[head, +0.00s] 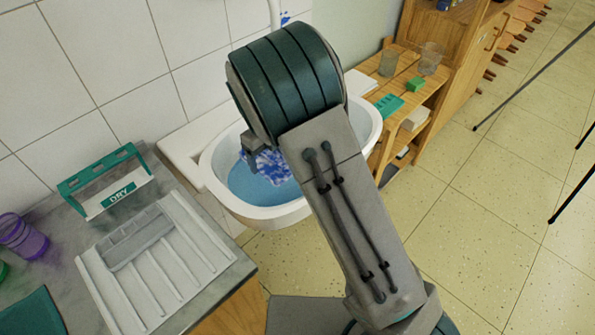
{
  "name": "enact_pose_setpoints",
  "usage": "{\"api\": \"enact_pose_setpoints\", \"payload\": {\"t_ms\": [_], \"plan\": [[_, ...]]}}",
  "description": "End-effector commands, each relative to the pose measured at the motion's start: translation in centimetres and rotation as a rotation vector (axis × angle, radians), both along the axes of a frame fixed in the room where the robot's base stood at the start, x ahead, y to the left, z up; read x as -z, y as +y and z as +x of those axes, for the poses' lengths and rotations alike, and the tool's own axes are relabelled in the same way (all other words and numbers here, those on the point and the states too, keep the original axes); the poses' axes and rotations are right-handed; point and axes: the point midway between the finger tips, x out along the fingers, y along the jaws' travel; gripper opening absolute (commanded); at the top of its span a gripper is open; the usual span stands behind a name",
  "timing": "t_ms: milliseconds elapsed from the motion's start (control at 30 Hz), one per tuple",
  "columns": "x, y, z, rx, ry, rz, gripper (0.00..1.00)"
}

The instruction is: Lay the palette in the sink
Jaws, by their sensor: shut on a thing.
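The white sink (273,216) hangs on the tiled wall in the middle of the head view, with blue in the bottom of its basin. My gripper (250,158) shows only in part over the left side of the basin, because my arm covers much of the view. It is shut on a blue-and-white blotched thing, seemingly the palette (268,166). That thing appears over or inside the basin. Its right part is hidden behind my arm, and I cannot tell whether it touches the basin.
Right of the sink stands a wooden shelf (408,97) with jars and a green block. The tiled floor at right is mostly clear, apart from thin dark legs.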

Motion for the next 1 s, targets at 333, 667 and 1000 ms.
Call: {"api": "enact_pose_setpoints", "payload": {"t_ms": [333, 667, 1000], "plan": [[5.4, -0.4, 0.1, 0.007, 0.002, -0.001, 0.51], [8.7, -0.3, 0.1, 0.005, 0.002, -0.001, 0.51], [10.8, -0.2, 0.1, 0.005, -0.001, 0.001, 0.51]]}}
